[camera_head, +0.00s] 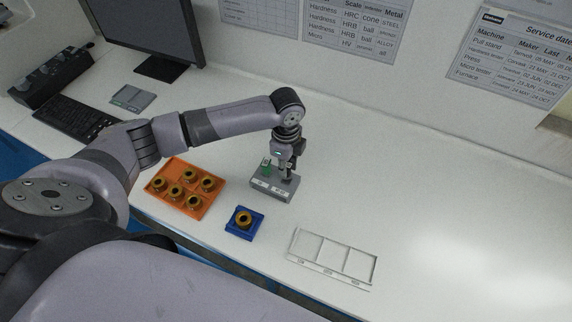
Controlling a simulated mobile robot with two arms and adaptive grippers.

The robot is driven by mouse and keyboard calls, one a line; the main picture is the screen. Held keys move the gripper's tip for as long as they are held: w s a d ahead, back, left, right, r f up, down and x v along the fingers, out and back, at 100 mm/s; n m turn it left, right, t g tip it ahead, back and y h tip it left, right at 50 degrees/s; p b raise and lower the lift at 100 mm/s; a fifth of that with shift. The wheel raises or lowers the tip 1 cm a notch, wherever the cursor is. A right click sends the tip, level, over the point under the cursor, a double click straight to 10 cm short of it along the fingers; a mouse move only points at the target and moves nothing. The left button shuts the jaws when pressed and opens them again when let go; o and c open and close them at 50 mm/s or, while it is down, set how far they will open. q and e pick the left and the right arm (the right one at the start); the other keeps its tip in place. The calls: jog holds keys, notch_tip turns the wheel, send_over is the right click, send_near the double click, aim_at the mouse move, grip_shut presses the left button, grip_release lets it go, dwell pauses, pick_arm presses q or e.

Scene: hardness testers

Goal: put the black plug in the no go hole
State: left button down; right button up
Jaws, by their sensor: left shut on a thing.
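A small grey gauge block (273,187) with two white labels on its front stands on the white bench. The labels are too small to read. A green plug (266,165) stands upright at the left side of the block. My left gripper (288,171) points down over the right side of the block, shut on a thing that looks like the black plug. The gripper's dark fingers largely hide the plug and the hole under it, so I cannot tell how deep the plug sits. My right gripper is not in view.
An orange tray (207,205) with several brass rings lies left of the block. A blue holder (232,226) with one ring stands in front. A white three-part tray (333,265) lies front right. A keyboard (72,124) and monitor are back left. The right bench is clear.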

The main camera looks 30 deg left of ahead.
pick_arm(q)
jog(key=shift+f, duration=0.2)
jog(key=shift+f+b, duration=0.45)
jog(key=shift+f, duration=0.8)
jog(key=c, duration=1.3)
grip_release()
jog(key=shift+c, duration=0.2)
notch_tip(320, 180, up, 12)
jog(key=shift+f, duration=0.1)
